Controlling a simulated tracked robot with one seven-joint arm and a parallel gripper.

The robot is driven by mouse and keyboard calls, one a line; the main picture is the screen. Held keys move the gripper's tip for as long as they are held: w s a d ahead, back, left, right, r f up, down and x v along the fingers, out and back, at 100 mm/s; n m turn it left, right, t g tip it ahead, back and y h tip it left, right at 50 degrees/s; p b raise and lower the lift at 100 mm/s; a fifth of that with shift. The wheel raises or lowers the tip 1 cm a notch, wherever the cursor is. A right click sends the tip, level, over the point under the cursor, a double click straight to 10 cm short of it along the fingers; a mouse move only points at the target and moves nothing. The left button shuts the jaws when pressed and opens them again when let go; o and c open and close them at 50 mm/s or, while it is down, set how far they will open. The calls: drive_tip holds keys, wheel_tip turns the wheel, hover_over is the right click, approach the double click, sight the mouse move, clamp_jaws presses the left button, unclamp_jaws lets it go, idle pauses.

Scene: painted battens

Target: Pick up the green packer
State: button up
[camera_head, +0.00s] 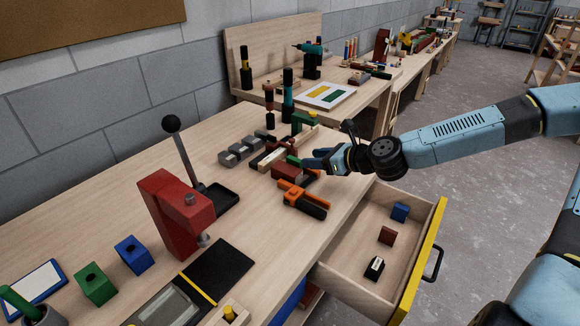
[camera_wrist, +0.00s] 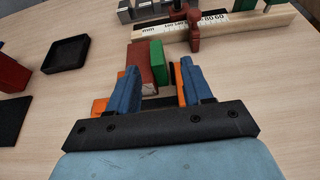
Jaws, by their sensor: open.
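The green packer (camera_wrist: 157,62) is a thin green slab standing against a red-brown block (camera_wrist: 141,66) in the wrist view. In the head view the packer (camera_head: 293,160) shows as a small green piece beside the red-brown block (camera_head: 285,173), partly hidden by things around it. My gripper (camera_head: 314,163) is above the bench at its right side. In the wrist view my gripper (camera_wrist: 158,76) is open, with blue fingers on either side of the block and packer. I cannot tell how far above them the fingertips are.
An orange-and-black clamp (camera_head: 302,198) lies just in front, partly under my gripper in the wrist view. A batten with a scale (camera_wrist: 225,27) and a red clamp (camera_wrist: 193,30) lie beyond. A red press (camera_head: 172,213) stands left. An open drawer (camera_head: 345,262) holds small blocks.

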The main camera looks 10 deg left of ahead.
sight(298, 160)
drive_tip(key=shift+x, duration=2.75)
drive_tip(key=shift+s+f, duration=0.15)
drive_tip(key=shift+f, duration=0.05)
drive_tip(key=shift+c, duration=0.2)
drive_tip(key=shift+d+f, duration=0.1)
clamp_jaws()
